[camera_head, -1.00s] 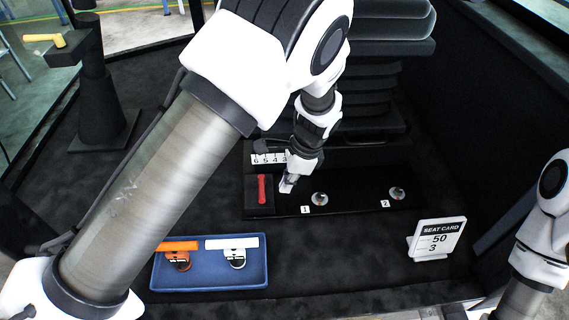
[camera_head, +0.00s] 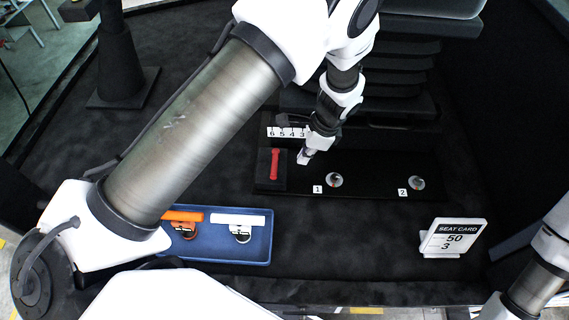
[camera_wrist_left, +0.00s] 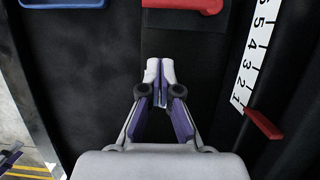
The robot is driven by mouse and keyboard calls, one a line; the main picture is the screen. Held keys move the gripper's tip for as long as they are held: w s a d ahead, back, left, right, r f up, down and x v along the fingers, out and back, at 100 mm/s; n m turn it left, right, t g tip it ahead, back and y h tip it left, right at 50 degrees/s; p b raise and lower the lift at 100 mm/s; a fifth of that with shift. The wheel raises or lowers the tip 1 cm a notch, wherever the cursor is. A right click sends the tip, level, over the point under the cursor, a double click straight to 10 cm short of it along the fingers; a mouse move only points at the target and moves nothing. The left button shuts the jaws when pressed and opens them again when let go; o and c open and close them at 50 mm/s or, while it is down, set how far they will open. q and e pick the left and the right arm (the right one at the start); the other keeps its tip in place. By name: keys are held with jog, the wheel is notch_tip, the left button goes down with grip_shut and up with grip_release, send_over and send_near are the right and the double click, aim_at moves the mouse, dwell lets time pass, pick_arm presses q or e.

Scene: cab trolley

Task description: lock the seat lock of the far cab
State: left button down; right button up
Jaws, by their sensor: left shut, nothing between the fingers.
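The red lever (camera_head: 275,165), which looks like the seat lock, stands in a black block left of the plate below the seat. Its red edge also shows at the top of the left wrist view (camera_wrist_left: 185,6). My left gripper (camera_head: 304,158) is just right of the lever, apart from it. In the left wrist view my left gripper (camera_wrist_left: 160,72) is shut and empty, its fingertips together over dark surface, below the red part. My right arm shows at the right edge, but its gripper is out of view.
A white number scale (camera_wrist_left: 258,50) with a red pointer (camera_wrist_left: 263,124) is beside the gripper. Knobs 1 (camera_head: 334,180) and 2 (camera_head: 417,183) sit on the plate. A blue tray (camera_head: 262,250) and a seat card (camera_head: 454,239) stand nearer. Bare floor lies between them.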

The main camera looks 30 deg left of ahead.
aim_at(275, 165)
pick_arm(q)
jog(key=a+f, duration=0.1)
jog(key=s+a+f, duration=0.1)
jog(key=f, duration=0.1)
jog(key=s+a+f, duration=0.1)
jog(key=a, duration=0.1)
jog(key=shift+a+f, duration=0.1)
jog(key=shift+f, duration=0.3)
jog(key=shift+s+a, duration=0.2)
jog(key=shift+a, duration=0.05)
jog(key=shift+w, duration=0.1)
